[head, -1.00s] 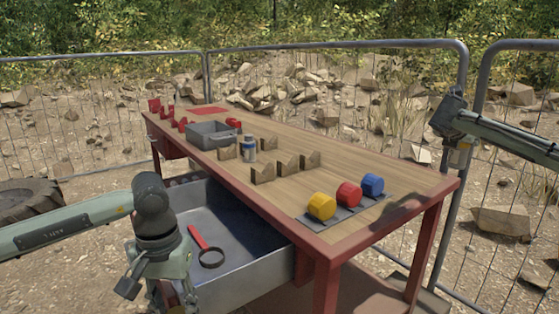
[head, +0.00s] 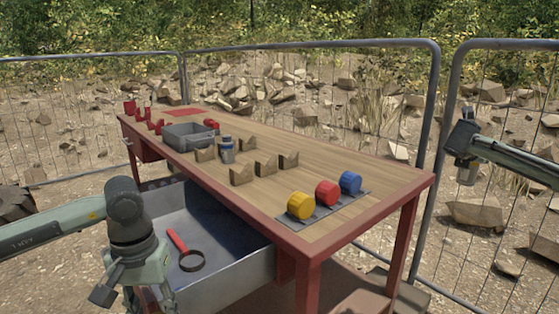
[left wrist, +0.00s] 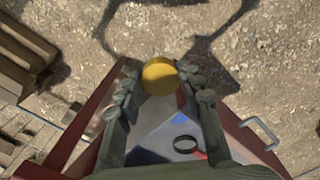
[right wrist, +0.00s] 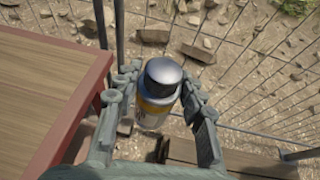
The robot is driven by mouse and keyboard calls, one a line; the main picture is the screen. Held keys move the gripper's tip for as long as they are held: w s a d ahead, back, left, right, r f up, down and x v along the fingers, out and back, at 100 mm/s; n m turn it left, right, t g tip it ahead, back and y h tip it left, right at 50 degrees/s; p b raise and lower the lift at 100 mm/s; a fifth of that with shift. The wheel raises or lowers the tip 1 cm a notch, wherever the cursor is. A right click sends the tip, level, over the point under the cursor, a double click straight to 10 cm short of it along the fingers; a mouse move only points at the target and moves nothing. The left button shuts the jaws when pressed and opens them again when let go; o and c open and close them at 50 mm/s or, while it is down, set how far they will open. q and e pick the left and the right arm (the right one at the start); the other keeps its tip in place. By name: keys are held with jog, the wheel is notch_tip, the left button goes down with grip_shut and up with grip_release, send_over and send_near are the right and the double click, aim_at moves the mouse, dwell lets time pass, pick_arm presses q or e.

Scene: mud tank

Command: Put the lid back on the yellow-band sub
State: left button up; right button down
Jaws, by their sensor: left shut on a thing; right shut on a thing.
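My right gripper (right wrist: 158,82) is shut on the yellow-band sub (right wrist: 155,105), a pale cylinder with a yellow band and a grey rounded top. In the head view the right gripper (head: 466,152) hangs off the table's right side. My left gripper (left wrist: 162,82) is shut on a round yellow piece (left wrist: 159,77), which looks like a lid. In the head view the left gripper (head: 130,285) is low at the left, by the open drawer; its fingertips and the yellow piece are hidden there. The two grippers are far apart.
The table (head: 345,165) carries yellow (head: 300,205), red (head: 327,193) and blue (head: 350,182) cylinders on a mat, wooden cradles (head: 266,166), a blue-banded sub (head: 227,150) and a grey bin (head: 187,137). The open drawer (head: 240,275) holds a red-handled magnifier (head: 190,262). Mesh fencing (head: 420,110) stands behind.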

jog(key=s+a+f+n+t+y, duration=0.2)
jog(key=s+a+f+n+y, duration=0.15)
jog(key=a+f, duration=0.6)
jog(key=s+a+f+n+t+y, duration=0.2)
jog(key=s+a+f, duration=0.2)
jog(key=a+f, duration=0.5)
pick_arm(q)
jog(key=shift+f, duration=0.2)
jog(key=shift+f+b, duration=0.6)
jog(key=shift+b, duration=0.2)
pick_arm(e)
jog(key=s+a+f+n+y, duration=0.1)
jog(key=s+a+n+y, duration=0.3)
jog(key=s+a, duration=1.4)
jog(key=shift+s+a+f+t+y, duration=0.15)
jog(key=shift+s+a+t+y, duration=0.15)
jog(key=shift+a+t+y, duration=0.1)
pick_arm(q)
jog(key=shift+r, duration=0.1)
